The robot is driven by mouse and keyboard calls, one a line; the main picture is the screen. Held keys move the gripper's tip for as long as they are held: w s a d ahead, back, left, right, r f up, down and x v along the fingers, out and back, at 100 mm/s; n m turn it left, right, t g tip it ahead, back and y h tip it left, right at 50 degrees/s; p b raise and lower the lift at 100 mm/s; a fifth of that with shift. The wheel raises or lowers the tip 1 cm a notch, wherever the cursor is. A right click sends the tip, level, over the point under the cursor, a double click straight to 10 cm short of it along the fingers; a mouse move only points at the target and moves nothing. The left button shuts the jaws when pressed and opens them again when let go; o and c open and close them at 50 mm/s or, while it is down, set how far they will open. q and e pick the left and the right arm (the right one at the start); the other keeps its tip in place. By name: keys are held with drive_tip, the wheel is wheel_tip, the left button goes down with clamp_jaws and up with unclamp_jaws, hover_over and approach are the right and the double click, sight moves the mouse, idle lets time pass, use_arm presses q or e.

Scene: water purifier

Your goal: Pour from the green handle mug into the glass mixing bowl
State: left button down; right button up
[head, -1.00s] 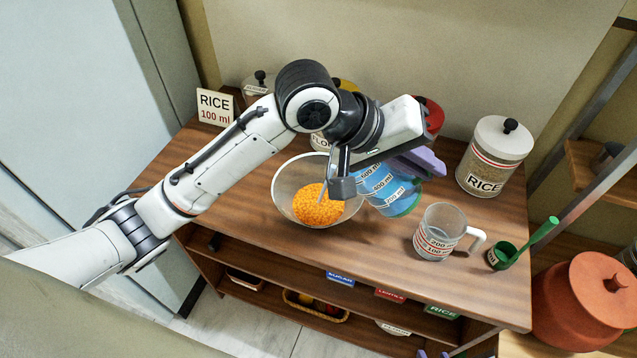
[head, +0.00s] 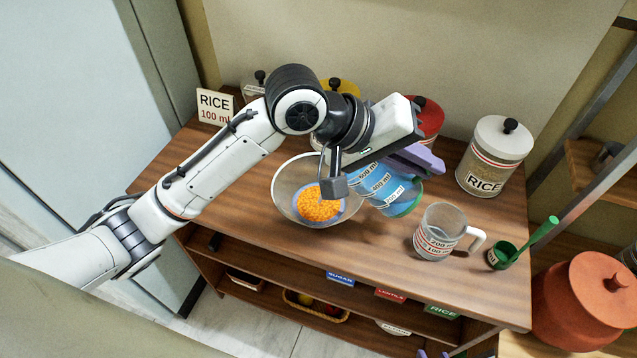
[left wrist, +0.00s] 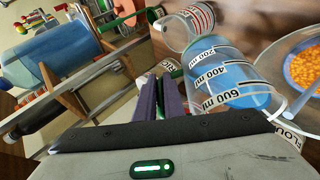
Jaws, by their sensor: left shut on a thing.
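The green handle mug (head: 383,187) is a clear measuring jug with blue liquid, ml marks and a green base. It is tilted, mouth towards the bowl, and also shows in the left wrist view (left wrist: 235,85). My left gripper (head: 424,158) is shut on its handle, which the purple fingers (left wrist: 160,100) mostly hide. The glass mixing bowl (head: 283,193) stands below and left of the mug and holds orange grains with bluish liquid around them. My arm hides part of the mug's mouth. My right gripper (head: 434,354) barely shows at the bottom edge.
A clear measuring cup (head: 437,228) and a green scoop (head: 502,255) stand on the table to the right. The rice jar (head: 494,157) and other lidded jars line the back. A rice sign (head: 215,107) stands at the back left. The front of the tabletop is clear.

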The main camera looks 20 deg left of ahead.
use_arm(q)
drive_tip(key=shift+a+r+n+h, duration=0.35)
drive_tip(key=shift+a+h, duration=0.4)
drive_tip(key=shift+h, duration=0.35)
idle(2.6)
drive_tip(key=shift+d+r+y, duration=0.15)
drive_tip(key=shift+d+y, duration=0.15)
drive_tip(key=shift+d, duration=0.05)
drive_tip(key=d+f+m+y, duration=0.1)
drive_tip(key=d+y, duration=0.1)
drive_tip(key=shift+f+y, duration=0.15)
drive_tip(key=shift+y, duration=0.15)
drive_tip(key=shift+f, duration=0.15)
drive_tip(key=shift+y, duration=0.4)
drive_tip(key=d+f+m+y, duration=0.1)
drive_tip(key=d+f+y, duration=0.2)
drive_tip(key=d+y, duration=0.2)
drive_tip(key=shift+d+m+y, duration=0.35)
drive_tip(key=shift+d+y, duration=0.05)
drive_tip(key=shift+y, duration=0.7)
drive_tip(key=shift+f, duration=0.1)
